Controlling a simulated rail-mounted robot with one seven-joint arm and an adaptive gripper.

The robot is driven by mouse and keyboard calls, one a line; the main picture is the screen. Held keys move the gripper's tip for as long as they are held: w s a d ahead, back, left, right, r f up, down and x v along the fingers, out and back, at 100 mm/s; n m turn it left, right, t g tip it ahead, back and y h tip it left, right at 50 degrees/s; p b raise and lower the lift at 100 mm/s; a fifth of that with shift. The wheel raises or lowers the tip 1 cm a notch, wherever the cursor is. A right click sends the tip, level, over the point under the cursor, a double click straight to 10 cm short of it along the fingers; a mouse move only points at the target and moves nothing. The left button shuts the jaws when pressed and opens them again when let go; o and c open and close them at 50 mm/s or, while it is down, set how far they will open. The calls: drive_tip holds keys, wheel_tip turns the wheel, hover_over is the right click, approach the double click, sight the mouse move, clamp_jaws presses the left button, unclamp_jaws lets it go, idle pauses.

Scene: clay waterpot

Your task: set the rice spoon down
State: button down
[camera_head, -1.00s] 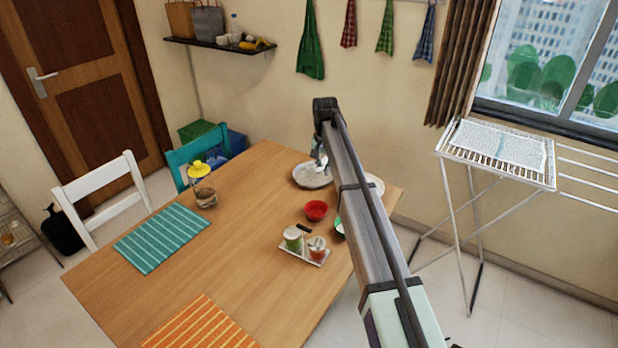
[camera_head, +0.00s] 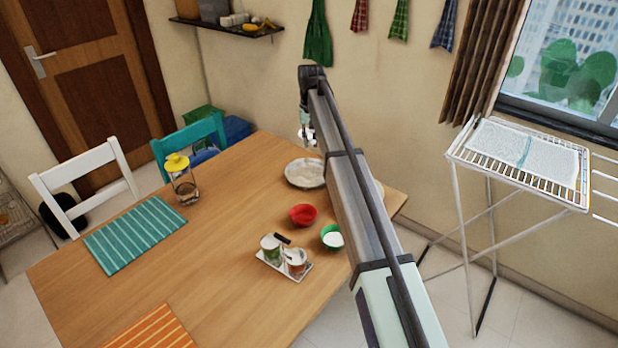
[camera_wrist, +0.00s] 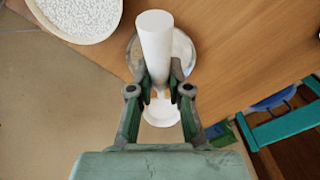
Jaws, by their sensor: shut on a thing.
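My gripper (camera_wrist: 161,90) is shut on the rice spoon (camera_wrist: 155,45), a white piece with a thick round shaft that foreshortens in the wrist view. A wider white part of it shows below the fingertips. A pale, grey-rimmed round dish (camera_wrist: 186,55) lies behind the spoon in that view; I cannot tell whether they touch. A bowl of white grains (camera_wrist: 85,14) is at the upper left, cut by the frame.
A teal chair (camera_head: 190,142) stands at the table. The table's left middle is clear.

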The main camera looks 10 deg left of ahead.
wheel_tip(320, 180, down, 18)
drive_tip(key=p, duration=0.3)
drive_tip(key=shift+w+f+p, duration=0.1)
drive_tip(key=shift+p, duration=0.2)
drive_tip(key=shift+f, duration=0.15)
drive_tip(key=c, duration=1.1)
unclamp_jaws()
wheel_tip(320, 180, up, 12)
drive_tip(key=b, duration=0.3)
drive_tip(key=shift+r, duration=0.2)
